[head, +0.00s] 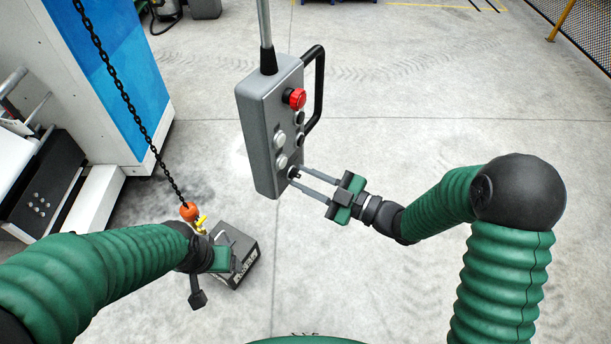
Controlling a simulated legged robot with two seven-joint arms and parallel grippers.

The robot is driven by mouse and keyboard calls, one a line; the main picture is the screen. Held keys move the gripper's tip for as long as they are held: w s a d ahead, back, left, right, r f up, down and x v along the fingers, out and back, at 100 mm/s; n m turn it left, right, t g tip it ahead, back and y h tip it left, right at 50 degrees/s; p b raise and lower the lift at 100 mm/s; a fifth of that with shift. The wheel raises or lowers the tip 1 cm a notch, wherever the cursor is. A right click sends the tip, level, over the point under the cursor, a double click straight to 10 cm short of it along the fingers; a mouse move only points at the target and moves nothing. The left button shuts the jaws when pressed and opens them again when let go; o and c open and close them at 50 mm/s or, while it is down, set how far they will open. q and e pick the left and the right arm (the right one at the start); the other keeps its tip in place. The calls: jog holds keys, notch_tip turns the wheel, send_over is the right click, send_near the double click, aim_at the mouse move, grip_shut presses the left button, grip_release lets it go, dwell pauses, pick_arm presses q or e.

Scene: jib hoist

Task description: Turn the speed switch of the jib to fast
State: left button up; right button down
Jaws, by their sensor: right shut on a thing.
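The grey control pendant (262,140) hangs from a cable with its button face turned to the right. It has a red stop button (297,98), several light and dark buttons, and a black side handle (319,90). Near its bottom is a small dark knob (293,172), probably the speed switch; its setting is too small to read. My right gripper (298,175) has its two grey fingers around this knob and is shut on it. My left gripper (205,275) is low on the left, by the dark load; its fingers are mostly hidden.
A black chain (120,88) runs down to an orange hook block (189,211) with a yellow latch, above a dark box-shaped load (238,250) on the floor. A white and blue machine (110,70) stands at left. The concrete floor behind the pendant and at right is clear.

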jog(key=m+p, duration=0.2)
jog(key=m, duration=0.2)
jog(key=shift+m, duration=0.3)
jog(key=m+p, duration=0.2)
jog(key=m, duration=0.1)
jog(key=shift+m, duration=0.3)
jog(key=m+p, duration=0.2)
jog(key=m, duration=0.2)
jog(key=shift+s, duration=0.1)
jog(key=shift+m+p, duration=0.95)
jog(key=shift+m, duration=0.75)
jog(key=shift+f, duration=0.1)
jog(key=c, duration=1.5)
grip_release()
jog(key=shift+d, duration=0.1)
